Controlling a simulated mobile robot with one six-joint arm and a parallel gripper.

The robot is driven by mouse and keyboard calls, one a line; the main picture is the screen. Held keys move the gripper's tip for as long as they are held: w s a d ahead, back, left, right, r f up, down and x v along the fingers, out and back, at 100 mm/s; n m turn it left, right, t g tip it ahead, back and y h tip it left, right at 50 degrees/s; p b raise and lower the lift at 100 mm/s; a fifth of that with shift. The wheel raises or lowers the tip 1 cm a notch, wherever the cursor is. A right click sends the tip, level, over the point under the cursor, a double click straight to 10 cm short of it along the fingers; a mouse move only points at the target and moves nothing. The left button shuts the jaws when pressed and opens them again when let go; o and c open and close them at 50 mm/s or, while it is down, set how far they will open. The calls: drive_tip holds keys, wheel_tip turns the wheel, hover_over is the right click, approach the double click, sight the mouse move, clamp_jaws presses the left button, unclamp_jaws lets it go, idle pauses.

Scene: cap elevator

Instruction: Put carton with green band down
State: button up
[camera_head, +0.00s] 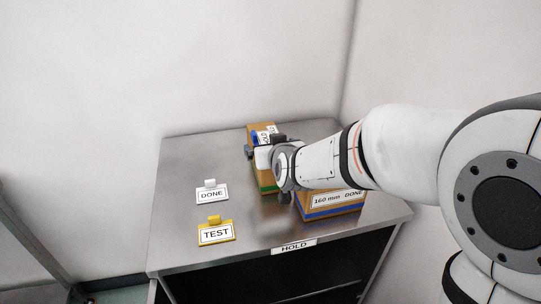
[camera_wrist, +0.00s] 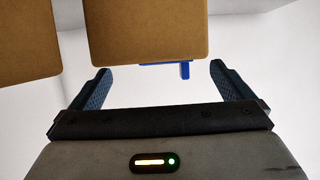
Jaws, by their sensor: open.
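The carton with the green band (camera_head: 266,187) stands on the grey metal table, partly hidden behind my gripper. Brown cardboard with a white label and a blue tag (camera_head: 262,138) shows above my gripper; I cannot tell for sure whether it is the same carton. My gripper (camera_head: 263,146) is open, with its fingers apart. In the wrist view, a brown carton face (camera_wrist: 148,32) with a blue tag (camera_wrist: 184,70) at its edge lies just beyond the open fingers (camera_wrist: 160,85). No green band shows there.
A carton with a blue band (camera_head: 335,207), labelled 160 mm DONE, stands close at the right, under my arm. A DONE sign (camera_head: 212,194) and a yellow TEST sign (camera_head: 216,234) stand on the left. A HOLD label (camera_head: 294,247) marks the front edge. The left tabletop is mostly bare.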

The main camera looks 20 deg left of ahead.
drive_tip(key=shift+d+p+x, duration=0.15)
drive_tip(key=shift+p+x, duration=0.1)
drive_tip(key=shift+x, duration=0.95)
drive_tip(key=shift+d+p+x, duration=0.1)
drive_tip(key=shift+p+x, duration=0.15)
drive_tip(key=shift+x, duration=1)
drive_tip(key=shift+w, duration=0.15)
drive_tip(key=shift+c, duration=0.4)
drive_tip(key=c, duration=1.8)
drive_tip(key=shift+c, duration=0.9)
drive_tip(key=shift+r, duration=0.25)
